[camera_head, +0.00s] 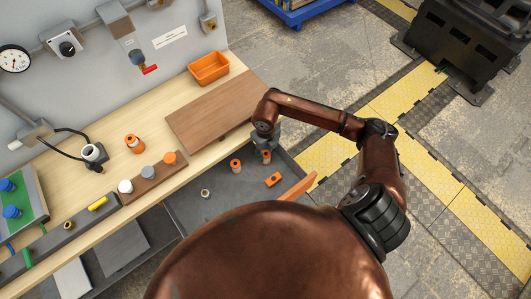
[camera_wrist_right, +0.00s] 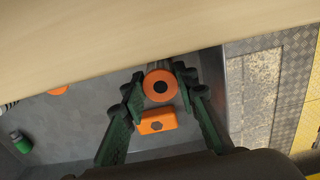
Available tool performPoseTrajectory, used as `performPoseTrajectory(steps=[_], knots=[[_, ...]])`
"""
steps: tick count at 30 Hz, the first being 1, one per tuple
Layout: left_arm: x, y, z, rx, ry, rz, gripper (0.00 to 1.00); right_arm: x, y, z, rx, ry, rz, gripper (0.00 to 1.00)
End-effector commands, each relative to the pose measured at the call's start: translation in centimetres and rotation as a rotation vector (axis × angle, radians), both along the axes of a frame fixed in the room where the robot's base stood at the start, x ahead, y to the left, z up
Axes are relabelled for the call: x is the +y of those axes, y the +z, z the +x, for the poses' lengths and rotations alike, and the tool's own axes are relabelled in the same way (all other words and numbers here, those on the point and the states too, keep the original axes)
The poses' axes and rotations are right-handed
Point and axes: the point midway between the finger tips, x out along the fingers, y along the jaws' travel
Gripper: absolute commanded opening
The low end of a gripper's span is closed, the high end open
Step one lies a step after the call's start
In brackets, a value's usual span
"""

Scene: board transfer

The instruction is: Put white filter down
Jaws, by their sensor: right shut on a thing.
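My right gripper (camera_head: 265,138) is over the grey tray (camera_head: 222,207), beside the table's front edge. In the right wrist view, the gripper (camera_wrist_right: 160,88) is shut around an orange-ringed round piece (camera_wrist_right: 160,84) with a dark centre. This piece also shows just under the gripper in the head view (camera_head: 266,157). A white round piece (camera_head: 125,187), perhaps the white filter, sits at the left end of a small wooden rack (camera_head: 150,184), beside a grey and an orange piece. Another white-topped piece (camera_head: 90,152) is in a dark holder. My left gripper is not in view.
The tray holds an orange block (camera_head: 273,180), an orange-topped piece (camera_head: 236,165) and a small pale ring (camera_head: 205,193). A brown board (camera_head: 215,108) and an orange bin (camera_head: 208,68) lie on the table. Bare tabletop shows around the board.

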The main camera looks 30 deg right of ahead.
Motion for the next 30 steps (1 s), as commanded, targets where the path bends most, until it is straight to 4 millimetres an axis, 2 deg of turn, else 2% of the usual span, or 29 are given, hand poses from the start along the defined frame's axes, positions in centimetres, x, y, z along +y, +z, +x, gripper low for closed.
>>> performPoseTrajectory(steps=[5, 6, 13, 23, 26, 30], knots=[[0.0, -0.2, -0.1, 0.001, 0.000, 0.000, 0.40, 0.0, -0.3, 0.0, 0.001, 0.000, 0.000, 0.03], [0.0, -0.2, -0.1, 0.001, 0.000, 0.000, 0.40, 0.0, -0.4, 0.0, 0.001, 0.000, 0.000, 0.28], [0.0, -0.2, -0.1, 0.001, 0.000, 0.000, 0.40, 0.0, -0.3, 0.0, 0.001, 0.000, 0.000, 0.44], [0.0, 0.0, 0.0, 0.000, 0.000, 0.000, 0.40, 0.0, 0.0, 0.0, 0.000, 0.000, 0.000, 0.45], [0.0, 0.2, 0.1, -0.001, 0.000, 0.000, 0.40, 0.0, 1.0, 0.1, -0.002, 0.000, 0.000, 0.45], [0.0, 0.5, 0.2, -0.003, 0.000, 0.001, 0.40, 0.0, 3.5, 0.1, -0.004, 0.002, -0.001, 0.45]])
